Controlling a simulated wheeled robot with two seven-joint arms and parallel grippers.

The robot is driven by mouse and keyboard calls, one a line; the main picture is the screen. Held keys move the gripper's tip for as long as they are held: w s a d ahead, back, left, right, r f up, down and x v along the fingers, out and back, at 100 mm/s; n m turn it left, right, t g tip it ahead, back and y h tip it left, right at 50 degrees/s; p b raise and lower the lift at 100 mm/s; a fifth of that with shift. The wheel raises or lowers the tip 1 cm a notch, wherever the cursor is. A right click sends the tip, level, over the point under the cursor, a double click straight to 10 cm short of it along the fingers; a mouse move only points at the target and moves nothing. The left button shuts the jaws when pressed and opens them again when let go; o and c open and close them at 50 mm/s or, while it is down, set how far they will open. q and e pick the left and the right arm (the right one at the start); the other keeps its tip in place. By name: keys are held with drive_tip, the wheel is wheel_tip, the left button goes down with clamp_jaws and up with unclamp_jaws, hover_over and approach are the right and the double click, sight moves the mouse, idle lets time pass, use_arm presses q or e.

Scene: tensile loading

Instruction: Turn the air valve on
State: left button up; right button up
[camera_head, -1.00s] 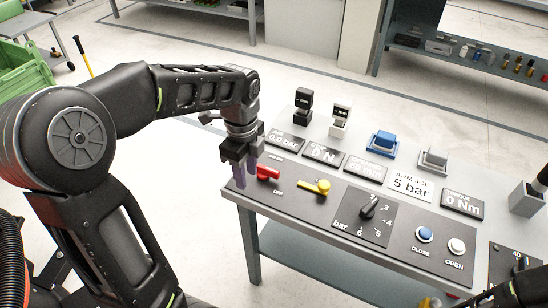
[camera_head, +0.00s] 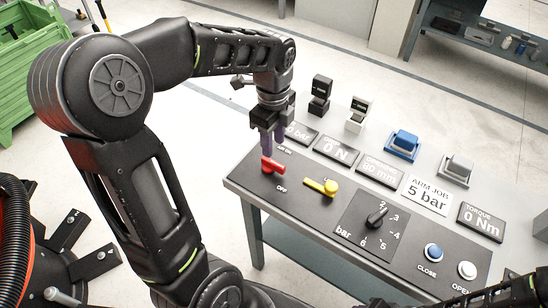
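The air valve is a red lever (camera_head: 272,166) at the left end of the sloped dark panel, between an "ON" label, partly covered, and an "OFF" label. Its handle points to the lower right in the head view. My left gripper (camera_head: 273,152) points down just behind and above the lever. Its two purple fingers stand a little apart with nothing seen between them. I cannot tell whether a fingertip touches the lever. The bar display (camera_head: 302,133) is partly hidden by the gripper. My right gripper does not show; only dark arm parts appear at the lower right.
Right of the red lever are a yellow lever (camera_head: 321,187), a black bar knob (camera_head: 376,217), a blue CLOSE button (camera_head: 433,252) and a white OPEN button (camera_head: 467,270). Black and white blocks and blue and grey fixtures stand along the back. A green crate (camera_head: 30,60) is far left.

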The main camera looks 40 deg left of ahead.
sight(273, 162)
use_arm(q)
wheel_tip(273, 162, down, 7)
drive_tip(key=shift+f, duration=0.15)
drive_tip(key=shift+c, duration=0.6)
clamp_jaws()
